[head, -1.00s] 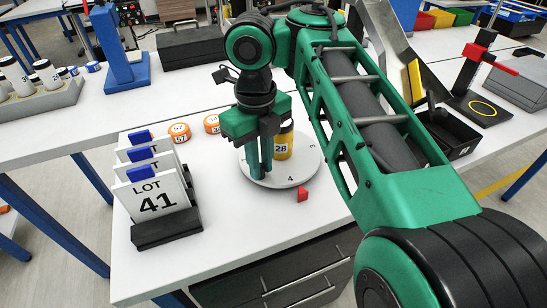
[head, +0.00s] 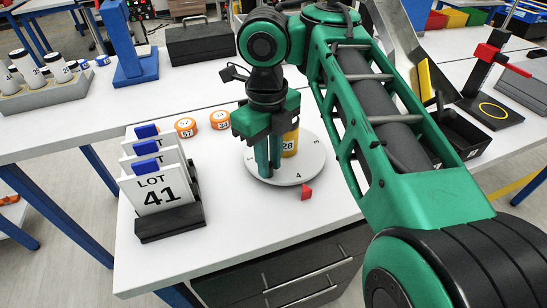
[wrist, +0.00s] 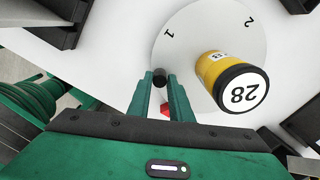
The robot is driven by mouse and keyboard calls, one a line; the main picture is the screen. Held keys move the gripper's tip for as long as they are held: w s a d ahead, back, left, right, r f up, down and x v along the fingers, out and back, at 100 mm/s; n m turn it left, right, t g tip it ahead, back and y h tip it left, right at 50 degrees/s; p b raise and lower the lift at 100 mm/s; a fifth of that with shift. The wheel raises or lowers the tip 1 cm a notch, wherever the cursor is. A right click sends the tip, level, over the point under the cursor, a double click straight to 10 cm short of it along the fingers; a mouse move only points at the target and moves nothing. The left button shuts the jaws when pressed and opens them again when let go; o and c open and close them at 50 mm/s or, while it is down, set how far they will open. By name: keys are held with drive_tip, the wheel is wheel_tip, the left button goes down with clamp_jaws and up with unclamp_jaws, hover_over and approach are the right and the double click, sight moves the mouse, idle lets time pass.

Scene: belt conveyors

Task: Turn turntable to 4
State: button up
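The turntable (head: 312,164) is a white round disc on the white table, with numbers on its rim. The 4 is at the front, just left of the red triangular pointer (head: 306,191). The 1 and 2 show in the wrist view. My gripper (head: 268,170) points down over the disc's left part. In the wrist view its two green fingers (wrist: 160,86) are close around a small dark peg (wrist: 158,75). The fingers hide the peg in the head view.
A LOT 41 card holder (head: 170,222) stands left of the turntable. A black open bin (head: 462,133) is to the right. The table front near the pointer is clear.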

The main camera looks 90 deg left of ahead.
drive_tip(key=o, duration=0.3)
drive_tip(key=shift+w+r, duration=0.1)
drive_tip(key=shift+r, duration=0.1)
drive_tip(key=shift+f, duration=0.15)
wheel_tip(320, 180, up, 11)
drive_tip(key=shift+w+d+f, duration=0.1)
idle(0.7)
